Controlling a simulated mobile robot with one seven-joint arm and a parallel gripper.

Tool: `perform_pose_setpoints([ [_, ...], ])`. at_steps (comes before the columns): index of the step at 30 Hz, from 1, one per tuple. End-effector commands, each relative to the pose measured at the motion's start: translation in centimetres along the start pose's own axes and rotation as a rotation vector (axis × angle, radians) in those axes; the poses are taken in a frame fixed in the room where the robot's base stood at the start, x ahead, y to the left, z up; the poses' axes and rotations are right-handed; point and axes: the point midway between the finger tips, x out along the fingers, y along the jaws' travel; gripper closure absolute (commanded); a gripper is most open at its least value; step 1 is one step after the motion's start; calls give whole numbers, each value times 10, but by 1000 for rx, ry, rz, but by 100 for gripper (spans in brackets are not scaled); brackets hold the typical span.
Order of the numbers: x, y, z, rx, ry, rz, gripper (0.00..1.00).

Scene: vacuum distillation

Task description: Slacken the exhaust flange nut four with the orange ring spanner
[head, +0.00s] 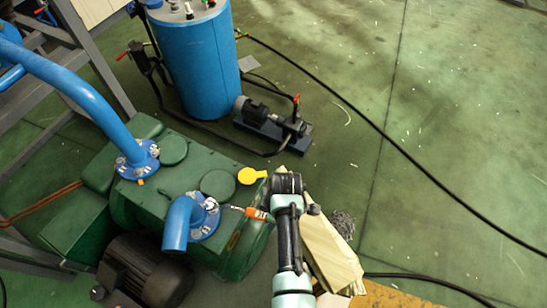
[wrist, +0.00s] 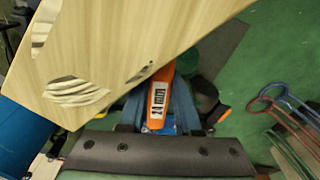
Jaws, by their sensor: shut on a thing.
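My gripper (head: 272,212) is shut on the orange spanner (head: 256,214). In the wrist view, the spanner's orange handle (wrist: 160,92), with a white "mm" label, lies between my gripper's fingers (wrist: 159,112). In the head view its thin shank points left to a blue flange (head: 205,217) with a short blue elbow pipe (head: 177,222), on top of the green pump (head: 150,200). The spanner's end is at or close to the flange's right edge. The nuts are too small to tell apart, and I cannot tell whether the ring is around one.
A second flange (head: 138,160) carries a long blue pipe. A yellow cap (head: 250,176) sits near the spanner. A blue tank (head: 197,65) stands behind; the floor at right is mostly clear.

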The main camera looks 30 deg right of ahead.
Motion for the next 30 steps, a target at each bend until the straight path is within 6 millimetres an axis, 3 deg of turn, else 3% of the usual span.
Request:
perform_pose_setpoints([
  [7, -12, 1, -2, 0, 1, 1, 100],
  [16, -45, 0, -5, 1, 1, 1, 100],
  [30, -42, -4, -6, 28, 0, 4, 100],
])
